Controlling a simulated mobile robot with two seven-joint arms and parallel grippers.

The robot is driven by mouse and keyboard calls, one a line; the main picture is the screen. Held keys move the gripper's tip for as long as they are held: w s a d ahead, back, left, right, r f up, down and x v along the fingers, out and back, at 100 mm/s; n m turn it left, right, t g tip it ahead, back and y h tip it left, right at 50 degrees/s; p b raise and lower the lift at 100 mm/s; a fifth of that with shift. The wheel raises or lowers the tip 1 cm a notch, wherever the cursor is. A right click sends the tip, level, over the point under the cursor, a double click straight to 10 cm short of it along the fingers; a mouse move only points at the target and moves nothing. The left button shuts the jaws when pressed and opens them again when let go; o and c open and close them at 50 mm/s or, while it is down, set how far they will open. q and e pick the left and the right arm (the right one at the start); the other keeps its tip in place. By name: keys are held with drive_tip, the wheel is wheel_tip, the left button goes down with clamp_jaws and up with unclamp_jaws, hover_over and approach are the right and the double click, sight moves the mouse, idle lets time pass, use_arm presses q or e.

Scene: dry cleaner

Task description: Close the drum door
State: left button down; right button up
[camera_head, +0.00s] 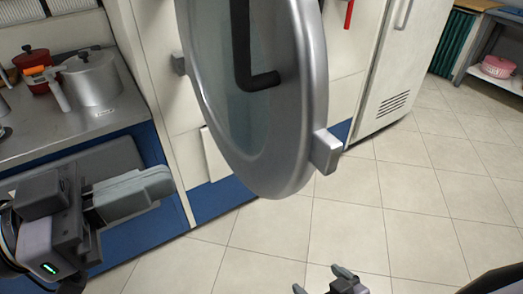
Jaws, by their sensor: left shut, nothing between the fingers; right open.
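The drum door (235,110) is a round metal door with a glassy middle and a black handle (250,60) on it. It stands swung out from the white machine front, and its upper part is cut off by the top of the head view. A metal latch block (327,152) sticks out at its right rim. My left gripper (165,182) is shut and empty, to the left of the door's lower edge and apart from it in the picture.
A steel counter (110,122) at the left holds a pressure cooker (90,78) and a red pot (36,70). A white cabinet (398,60) with a vent stands behind to the right. A shelf at the far right holds a pink basket (498,66). The tiled floor (400,200) is clear.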

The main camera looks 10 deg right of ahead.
use_arm(q)
drive_tip(key=shift+d+b, duration=1)
drive_tip(key=shift+d, duration=0.2)
drive_tip(key=p, duration=0.2)
approach(287, 134)
drive_tip(key=x, duration=0.5)
drive_tip(key=shift+d, duration=0.1)
drive_tip(key=shift+x, duration=0.8)
drive_tip(key=shift+w+d, duration=0.1)
